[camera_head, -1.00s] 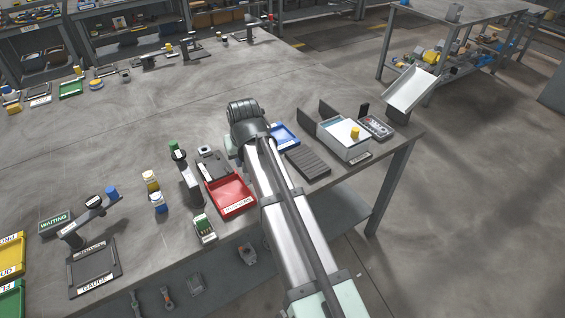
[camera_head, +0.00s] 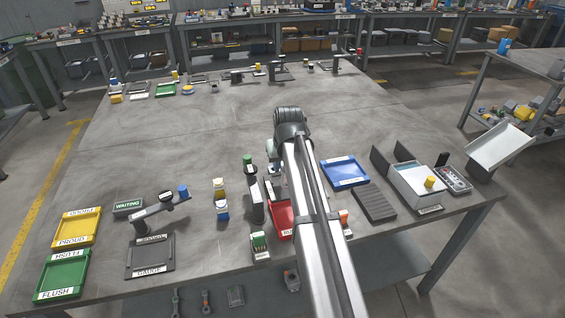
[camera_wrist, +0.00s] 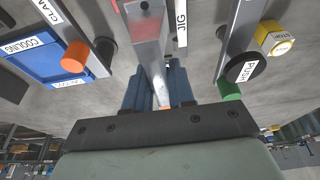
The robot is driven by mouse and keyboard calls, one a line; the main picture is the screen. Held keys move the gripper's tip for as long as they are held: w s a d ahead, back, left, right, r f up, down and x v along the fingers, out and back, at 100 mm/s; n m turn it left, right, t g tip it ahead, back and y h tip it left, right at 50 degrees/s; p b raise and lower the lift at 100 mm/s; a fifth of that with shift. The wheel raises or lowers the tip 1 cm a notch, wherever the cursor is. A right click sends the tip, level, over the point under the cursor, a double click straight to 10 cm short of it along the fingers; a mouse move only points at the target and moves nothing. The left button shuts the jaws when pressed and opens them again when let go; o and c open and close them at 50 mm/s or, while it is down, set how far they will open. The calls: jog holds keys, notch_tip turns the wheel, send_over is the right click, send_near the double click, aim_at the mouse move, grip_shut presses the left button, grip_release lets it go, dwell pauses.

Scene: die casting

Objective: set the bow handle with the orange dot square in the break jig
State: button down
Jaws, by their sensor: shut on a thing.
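In the wrist view my gripper (camera_wrist: 154,78) has its blue fingers shut on a pale grey metal piece (camera_wrist: 153,62), apparently the bow handle. It sticks out past the fingertips. The break jig's plate with the JIG label (camera_wrist: 181,30) lies just beyond and right of the piece. I cannot tell whether the piece touches the jig or sits square. In the head view my arm hides the fingers, the piece and most of the jig.
Near the jig are an orange-ended clamp lever (camera_wrist: 75,57) and a black PUSH disc (camera_wrist: 243,68) with a green-ended bar (camera_wrist: 230,91). The blue cooling tray (camera_head: 345,171) lies right of my arm. The red tray (camera_head: 281,217) is partly behind it.

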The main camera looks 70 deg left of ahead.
jog(key=shift+f, duration=2.8)
jog(key=shift+f, duration=0.45)
dwell(0.7)
jog(key=c, duration=0.6)
grip_release()
jog(key=shift+o, duration=0.2)
jog(key=shift+r, duration=4)
